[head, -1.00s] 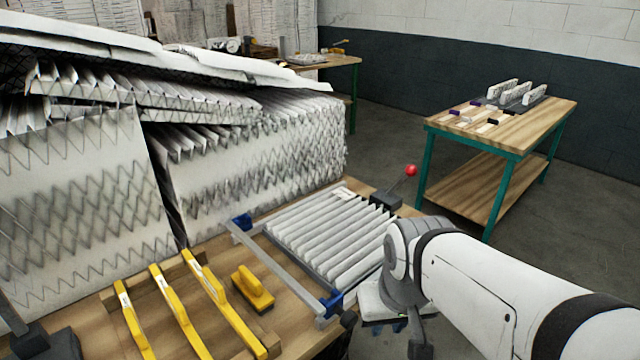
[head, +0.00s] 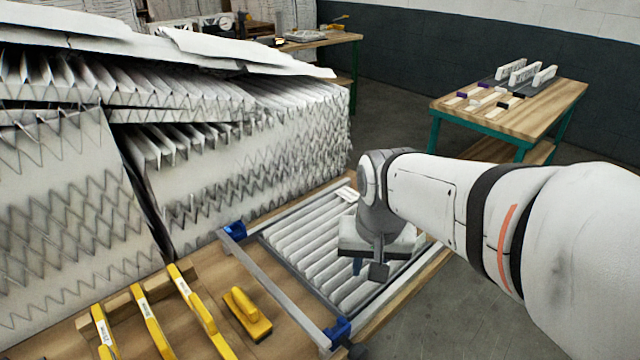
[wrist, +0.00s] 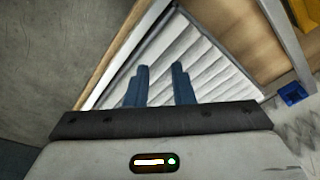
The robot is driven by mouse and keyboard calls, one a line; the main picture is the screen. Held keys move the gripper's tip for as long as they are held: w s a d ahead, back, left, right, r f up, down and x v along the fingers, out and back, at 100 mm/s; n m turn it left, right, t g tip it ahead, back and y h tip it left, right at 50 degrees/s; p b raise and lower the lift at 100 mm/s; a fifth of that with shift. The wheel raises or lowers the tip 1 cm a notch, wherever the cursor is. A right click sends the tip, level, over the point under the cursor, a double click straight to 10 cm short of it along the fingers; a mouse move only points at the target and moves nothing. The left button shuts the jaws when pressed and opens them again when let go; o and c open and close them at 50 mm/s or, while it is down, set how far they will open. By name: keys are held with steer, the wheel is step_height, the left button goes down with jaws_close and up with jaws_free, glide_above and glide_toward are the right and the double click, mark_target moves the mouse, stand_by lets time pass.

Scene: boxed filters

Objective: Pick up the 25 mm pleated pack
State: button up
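A white pleated pack (head: 305,258) lies flat in a grey frame on the wooden bench, with a small white label near its far corner. I cannot read a size on it. My gripper (head: 358,267) is above the pack's right part and hides some of its pleats. In the wrist view, the two blue fingers of my gripper (wrist: 160,75) are apart with nothing between them, and the pleats of the pack (wrist: 205,55) show beyond them.
A grey clamp bar (head: 275,285) with blue end blocks crosses the bench left of the pack. Yellow-handled tools (head: 150,315) and a yellow block (head: 247,315) lie further left. Large stacked pleated filters (head: 240,165) rise behind. A green-legged table (head: 540,120) stands at the right.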

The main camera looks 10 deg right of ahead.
steer(key=w+m, duration=0.1)
steer(key=w, duration=0.1)
steer(key=w+r+m, duration=0.1)
steer(key=w, duration=0.2)
steer(key=w+m+p, duration=0.1)
steer(key=w, duration=0.1)
steer(key=shift+w+r+g, duration=0.2)
steer(key=shift+r+g, duration=0.15)
steer(key=shift+g, duration=0.05)
steer(key=w+m, duration=0.1)
steer(key=w, duration=0.2)
steer(key=w+m, duration=0.2)
steer(key=w, duration=0.1)
steer(key=w+m+g+p, duration=0.1)
steer(key=w+m, duration=0.1)
steer(key=shift+w+f, duration=0.4)
steer(key=shift+w+f+m, duration=0.15)
steer(key=shift+w+m, duration=0.15)
steer(key=shift+w+f, duration=0.1)
steer(key=shift+f, duration=0.2)
step_height(320, 180, down, 7)
steer(key=shift+a+f+p, duration=0.1)
steer(key=shift+p, duration=0.3)
steer(key=shift+c, duration=0.2)
jaws_close()
